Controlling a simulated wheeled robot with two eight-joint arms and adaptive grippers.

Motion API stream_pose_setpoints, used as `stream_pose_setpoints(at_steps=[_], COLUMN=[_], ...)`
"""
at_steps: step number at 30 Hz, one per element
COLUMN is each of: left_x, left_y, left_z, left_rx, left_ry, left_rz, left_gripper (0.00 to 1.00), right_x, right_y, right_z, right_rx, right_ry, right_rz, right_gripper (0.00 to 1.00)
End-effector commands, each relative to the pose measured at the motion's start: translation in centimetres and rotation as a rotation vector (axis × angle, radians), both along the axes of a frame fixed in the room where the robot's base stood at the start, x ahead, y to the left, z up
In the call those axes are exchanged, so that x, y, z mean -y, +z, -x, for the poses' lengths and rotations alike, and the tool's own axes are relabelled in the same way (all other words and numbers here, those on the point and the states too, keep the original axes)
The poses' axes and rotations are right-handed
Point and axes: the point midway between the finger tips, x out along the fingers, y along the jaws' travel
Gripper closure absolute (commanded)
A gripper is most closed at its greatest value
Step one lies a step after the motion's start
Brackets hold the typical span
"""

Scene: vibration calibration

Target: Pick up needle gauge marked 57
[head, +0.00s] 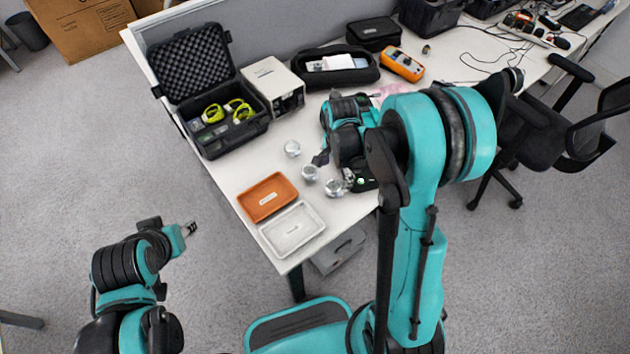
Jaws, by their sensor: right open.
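Three small round silver gauges stand on the white table: one at the back left (292,148), one in the middle (310,172) and one at the front right (335,188). Their markings are too small to read, so I cannot tell which is 57. My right gripper (336,168) is open over the table, close to the middle and front right gauges. I see nothing held in it, though my arm partly hides this area. My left gripper (190,229) is over the floor, left of the table and away from the gauges; its fingers are too small to judge.
An orange tray (267,213) and a white tray (318,232) lie at the table's near corner. An open black case (215,147), a white box (298,103), a black pouch (312,82) and an orange meter (402,59) stand farther back. A chair (548,130) is at the right.

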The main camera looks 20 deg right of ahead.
Motion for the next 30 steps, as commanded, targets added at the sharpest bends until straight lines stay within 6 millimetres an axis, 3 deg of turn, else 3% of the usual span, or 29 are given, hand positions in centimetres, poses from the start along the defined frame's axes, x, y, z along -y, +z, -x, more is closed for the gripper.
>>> stream_pose_setpoints(at_steps=[11, 18, 26, 30], left_x=[0.0, 0.0, 0.0, 0.0], left_y=[-1.7, -3.7, -3.6, -3.6], left_z=[0.0, 0.0, 0.0, 0.0], left_rx=[0.0, 0.0, 0.0, 0.0], left_ry=[0.0, 0.0, 0.0, 0.0], left_rz=[0.0, 0.0, 0.0, 0.0], left_gripper=[0.6, 0.6, 0.6, 0.6], right_x=[0.1, 0.0, 0.0, 0.0], right_y=[-3.9, -7.6, -8.0, -8.0], right_z=[0.1, 0.5, 0.5, 0.5], right_rx=[-0.005, -0.005, -0.004, -0.004], right_ry=[-0.011, -0.01, -0.01, -0.01], right_rz=[-0.001, -0.001, -0.001, -0.001], right_gripper=[0.16, 0.16, 0.16, 0.48])
